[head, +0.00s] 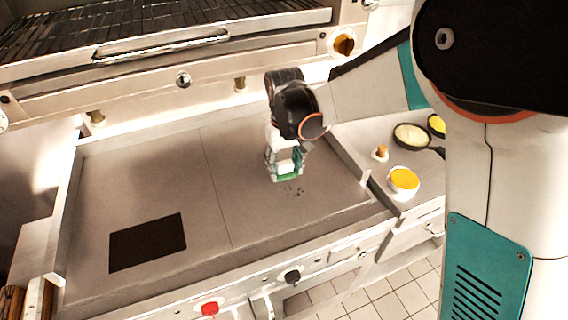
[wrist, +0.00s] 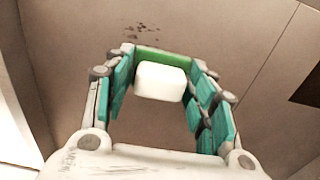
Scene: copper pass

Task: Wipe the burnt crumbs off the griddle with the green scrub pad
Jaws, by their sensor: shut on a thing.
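My gripper (head: 285,165) is over the right part of the griddle (head: 150,180) in the head view. It is shut on the green scrub pad (head: 287,177), which has a white upper block and a green underside. In the wrist view the pad (wrist: 160,80) sits between the two teal fingers of the gripper (wrist: 160,75). Dark burnt crumbs (head: 294,190) lie on the griddle just in front of the pad, and they show beyond it in the wrist view (wrist: 145,32). I cannot tell whether the pad touches the griddle.
A dark rectangular opening (head: 148,242) is at the griddle's front left. Right of the griddle are a yellow-filled white bowl (head: 403,182), a small pan (head: 411,137) and a small knobbed item (head: 380,153). A broiler rack (head: 160,35) stands behind. The griddle's left half is otherwise clear.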

